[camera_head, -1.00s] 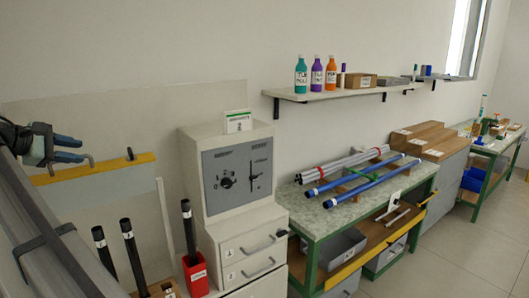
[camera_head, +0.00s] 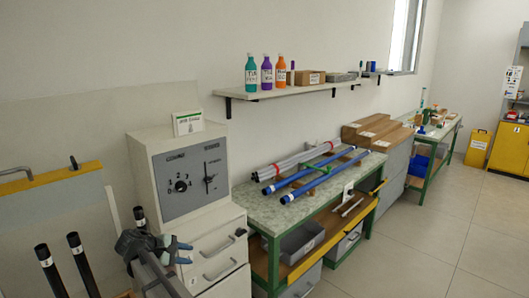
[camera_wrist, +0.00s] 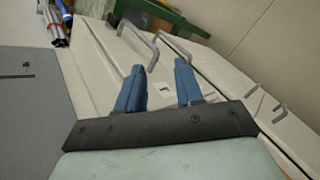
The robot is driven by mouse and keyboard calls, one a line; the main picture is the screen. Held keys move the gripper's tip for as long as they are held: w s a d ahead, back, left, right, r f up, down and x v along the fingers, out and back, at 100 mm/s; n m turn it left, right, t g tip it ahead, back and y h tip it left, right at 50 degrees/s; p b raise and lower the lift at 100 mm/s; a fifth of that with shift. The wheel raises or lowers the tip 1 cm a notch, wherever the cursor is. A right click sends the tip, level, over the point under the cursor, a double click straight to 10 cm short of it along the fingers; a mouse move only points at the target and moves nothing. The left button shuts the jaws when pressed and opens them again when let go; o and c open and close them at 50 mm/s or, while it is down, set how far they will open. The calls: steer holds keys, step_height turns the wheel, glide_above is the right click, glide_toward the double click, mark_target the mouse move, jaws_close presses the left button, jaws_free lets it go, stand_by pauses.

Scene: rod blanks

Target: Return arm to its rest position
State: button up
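My gripper (camera_head: 184,252) has two blue fingers on a dark body. In the head view it is low, left of centre, in front of the white cabinet (camera_head: 215,218) with the grey dial panel. In the wrist view the fingers (camera_wrist: 160,68) are spread apart with nothing between them. Beyond them are the cabinet's drawer front and a drawer handle (camera_wrist: 138,45). I cannot tell the exact gap between the fingertips and the drawer front.
Black rods (camera_head: 80,262) stand upright left of the cabinet. A green-framed table (camera_head: 248,203) to the right holds blue rods (camera_head: 318,180) and grey rods (camera_head: 290,162). A wall shelf (camera_head: 290,92) carries bottles (camera_head: 266,72). Floor (camera_head: 430,230) at right is clear.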

steer(key=s+d+f+m+g, duration=0.3)
steer(key=d+f, duration=1.3)
steer(key=f, duration=0.3)
steer(key=s+d+f+m+g+y, duration=0.1)
steer(key=s+d+f+g, duration=0.1)
steer(key=s+d+f, duration=0.4)
steer(key=s+d+f+m+g, duration=0.2)
steer(key=s+d+f, duration=0.2)
steer(key=d+f, duration=0.4)
steer(key=s+d+f+m+g+y, duration=0.1)
steer(key=s+d+f+m+g, duration=0.1)
steer(key=s+d+f, duration=0.4)
steer(key=s+d+f+m+g+y, duration=0.1)
steer(key=s+d+f+m, duration=0.2)
steer(key=s, duration=0.5)
steer(key=s+d+f+m+g+y, duration=0.1)
steer(key=s+d+f+m+y, duration=0.1)
steer(key=s, duration=0.8)
steer(key=s+d+f+m+g+y, duration=0.2)
steer(key=s+d+f+m, duration=0.1)
steer(key=s, duration=0.7)
steer(key=shift+s+y, duration=0.15)
steer(key=shift+y, duration=0.15)
